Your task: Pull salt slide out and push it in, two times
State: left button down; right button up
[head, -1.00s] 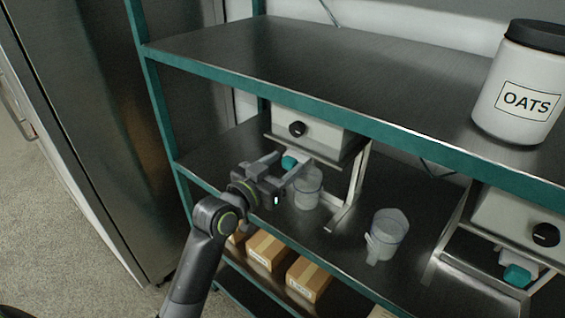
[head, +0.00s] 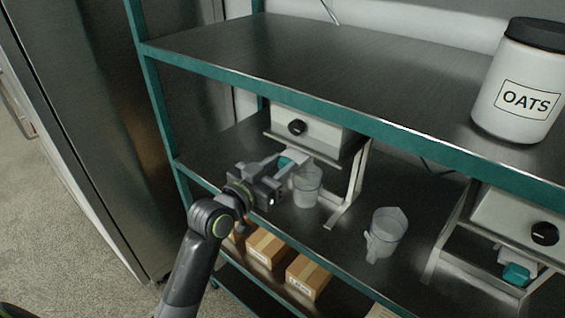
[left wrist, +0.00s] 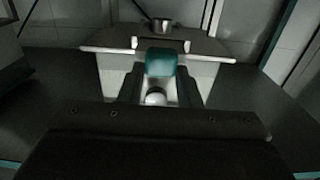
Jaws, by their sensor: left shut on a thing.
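A white dispenser (head: 312,128) with a black knob (head: 297,127) hangs under the upper shelf. Its slide (head: 304,160) has a teal handle (head: 286,163) at the front; the handle also shows in the left wrist view (left wrist: 160,62). My left gripper (head: 280,166) is shut on the teal handle, with a finger on each side. Part of the pale slide shows between handle and dispenser. A clear cup (head: 306,188) stands on the shelf below, with pale contents. No salt label is visible. My right gripper is out of view.
A clear measuring jug (head: 386,234) stands on the middle shelf, right of the cup. A second dispenser (head: 520,222) with a teal handle (head: 516,274) is at the right. An OATS jar (head: 518,85) stands on the upper shelf (head: 290,62). Cardboard boxes (head: 308,276) sit below.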

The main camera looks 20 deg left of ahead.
pick_arm(q)
jog(key=v, duration=0.3)
jog(key=shift+s+a, duration=0.15)
jog(key=shift+s, duration=0.25)
jog(key=shift+w, duration=0.1)
jog(key=c, duration=1)
grip_release()
jog(key=shift+c, duration=0.2)
jog(key=p+v, duration=0.1)
jog(key=v, duration=1.6)
jog(key=shift+s+p, duration=0.2)
jog(key=shift+p, duration=0.2)
jog(key=shift+r, duration=0.1)
